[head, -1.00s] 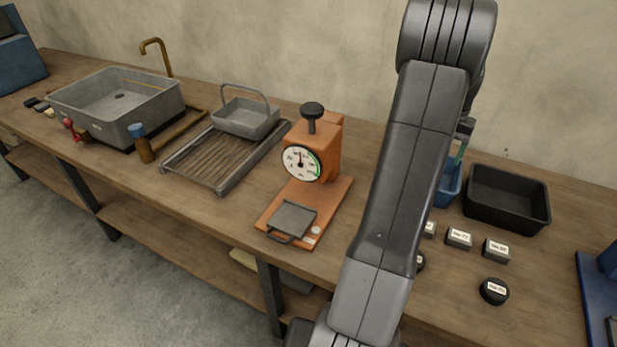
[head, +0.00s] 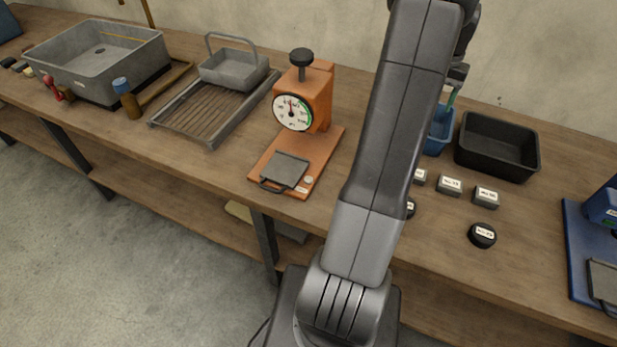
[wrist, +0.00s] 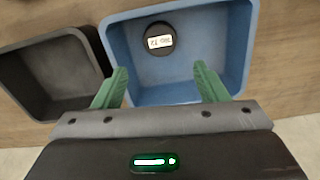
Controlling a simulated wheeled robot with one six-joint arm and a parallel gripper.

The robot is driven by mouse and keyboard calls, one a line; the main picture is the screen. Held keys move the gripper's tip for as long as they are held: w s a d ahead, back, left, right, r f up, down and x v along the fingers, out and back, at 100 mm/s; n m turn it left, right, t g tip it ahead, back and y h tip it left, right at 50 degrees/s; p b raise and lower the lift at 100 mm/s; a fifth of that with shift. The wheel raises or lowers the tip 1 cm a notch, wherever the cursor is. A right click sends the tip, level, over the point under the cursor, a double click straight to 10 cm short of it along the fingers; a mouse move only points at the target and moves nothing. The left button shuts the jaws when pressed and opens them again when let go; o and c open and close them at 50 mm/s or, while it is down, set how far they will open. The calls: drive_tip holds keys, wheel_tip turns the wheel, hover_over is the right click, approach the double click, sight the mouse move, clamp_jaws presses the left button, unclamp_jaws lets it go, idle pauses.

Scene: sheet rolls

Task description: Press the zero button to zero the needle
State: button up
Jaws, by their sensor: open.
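The orange gauge device (head: 305,95) stands on the bench in the head view, with a black knob (head: 301,58) on top. Its round white dial (head: 292,112) has a needle pointing about upward and a green band at right. A grey plate (head: 284,170) lies on its base. A small pale round button (head: 308,180) sits at the base's front right corner, by a white label. My gripper (wrist: 160,75) is open and empty, its green fingers over the blue bin. In the head view my arm largely hides it, well right of the device.
The blue bin (wrist: 180,95) holds a black round labelled piece (wrist: 158,40). A black bin (head: 497,148) stands right of it. Several small labelled blocks (head: 450,185) and a black disc (head: 482,235) lie in front. A slatted rack with a grey basket (head: 233,72) stands left of the device.

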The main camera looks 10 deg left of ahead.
clamp_jaws()
idle(1.5)
